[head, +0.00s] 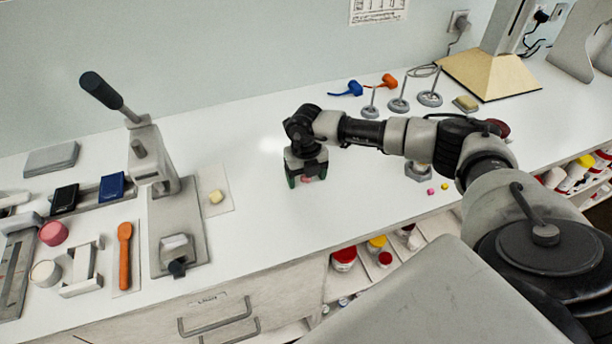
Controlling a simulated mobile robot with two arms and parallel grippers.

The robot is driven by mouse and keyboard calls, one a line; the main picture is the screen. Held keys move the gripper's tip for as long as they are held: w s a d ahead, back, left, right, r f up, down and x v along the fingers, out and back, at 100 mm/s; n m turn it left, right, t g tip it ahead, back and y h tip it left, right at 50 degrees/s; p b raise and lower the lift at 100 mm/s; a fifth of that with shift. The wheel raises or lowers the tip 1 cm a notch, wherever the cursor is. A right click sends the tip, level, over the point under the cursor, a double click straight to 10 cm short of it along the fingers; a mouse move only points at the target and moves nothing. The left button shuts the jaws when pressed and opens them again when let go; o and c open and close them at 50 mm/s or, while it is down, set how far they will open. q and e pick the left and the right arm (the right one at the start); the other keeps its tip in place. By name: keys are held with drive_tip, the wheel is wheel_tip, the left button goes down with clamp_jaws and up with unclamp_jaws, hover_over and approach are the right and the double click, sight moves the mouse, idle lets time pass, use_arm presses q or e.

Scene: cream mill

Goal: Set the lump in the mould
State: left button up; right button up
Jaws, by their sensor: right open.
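A pale yellow lump (216,197) lies on a white sheet (222,208) just right of the hand press (160,190). A whitish block (174,242) with a dark knob in front sits on the press base; it may be the mould, but I cannot tell for sure. My right gripper (306,181) points down over the bench, right of the lump and apart from it. Its jaws are open, and a small pinkish thing (305,180) shows between or behind the fingers; I cannot tell if they touch it. My left gripper is not in view.
An orange spoon (124,255), a white bracket (82,268) and a pink round piece (53,233) stand left of the press. Stands with upright rods (398,104) are at the back. Jars (344,258) sit on the shelf below. The bench between sheet and gripper is clear.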

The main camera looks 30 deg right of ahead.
drive_tip(key=c, duration=1.1)
drive_tip(key=shift+o, duration=0.2)
drive_tip(key=shift+r, duration=0.2)
